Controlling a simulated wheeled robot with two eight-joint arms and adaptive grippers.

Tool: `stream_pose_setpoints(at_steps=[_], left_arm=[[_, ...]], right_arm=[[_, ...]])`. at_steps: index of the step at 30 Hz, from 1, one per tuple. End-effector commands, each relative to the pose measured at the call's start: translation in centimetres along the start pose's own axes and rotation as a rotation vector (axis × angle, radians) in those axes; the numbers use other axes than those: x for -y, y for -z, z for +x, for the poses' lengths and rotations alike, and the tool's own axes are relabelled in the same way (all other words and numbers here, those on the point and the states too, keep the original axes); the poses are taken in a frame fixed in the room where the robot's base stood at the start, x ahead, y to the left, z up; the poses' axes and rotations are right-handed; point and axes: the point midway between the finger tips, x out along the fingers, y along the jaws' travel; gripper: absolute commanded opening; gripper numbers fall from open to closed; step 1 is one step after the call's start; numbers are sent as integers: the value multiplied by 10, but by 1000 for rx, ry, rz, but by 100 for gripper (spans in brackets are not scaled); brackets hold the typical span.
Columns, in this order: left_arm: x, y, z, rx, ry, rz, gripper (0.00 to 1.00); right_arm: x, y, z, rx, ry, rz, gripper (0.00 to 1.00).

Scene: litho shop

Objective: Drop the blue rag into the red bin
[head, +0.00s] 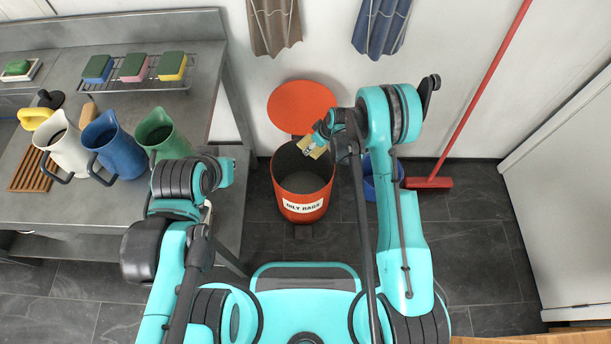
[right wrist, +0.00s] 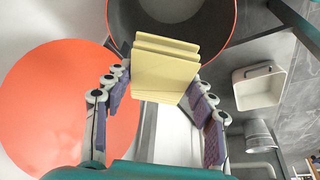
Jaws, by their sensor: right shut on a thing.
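The red bin (head: 303,207), labelled "OILY RAGS", stands on the floor by the wall with its round lid (head: 301,103) raised. Its dark mouth (right wrist: 205,28) and orange lid (right wrist: 45,105) show in the right wrist view. My right gripper (head: 318,143) is over the back right of the bin's mouth. It is shut on a pale yellow layered thing (right wrist: 165,68), which lies between its fingers. A blue cloth (head: 383,25) hangs on the wall, apart from both grippers. My left gripper (head: 207,212) is mostly hidden under its arm near the bench.
A brown cloth (head: 273,25) hangs left of the blue one. A blue bucket (head: 370,188) stands right of the bin, partly behind my right arm. A red broom (head: 428,182) leans farther right. Jugs, including a blue one (head: 113,143), and sponges occupy the grey bench (head: 110,207).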

Motion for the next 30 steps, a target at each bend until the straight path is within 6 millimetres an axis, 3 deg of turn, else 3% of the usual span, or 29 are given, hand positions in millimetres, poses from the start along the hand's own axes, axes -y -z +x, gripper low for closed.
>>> stream_pose_setpoints(at_steps=[1,6,14,24,30], left_arm=[[0,-1,1,0,0,0,0],[0,-1,2,0,0,0,0],[0,-6,8,0,0,0,0],[0,-16,23,0,0,0,0],[0,-17,24,0,0,0,0]], right_arm=[[3,2,17,-4,15,-36,24],[10,4,44,-12,43,-112,24],[12,-1,61,-14,47,-124,24],[11,-15,97,-14,46,-122,24],[11,-18,103,-14,46,-122,24]])
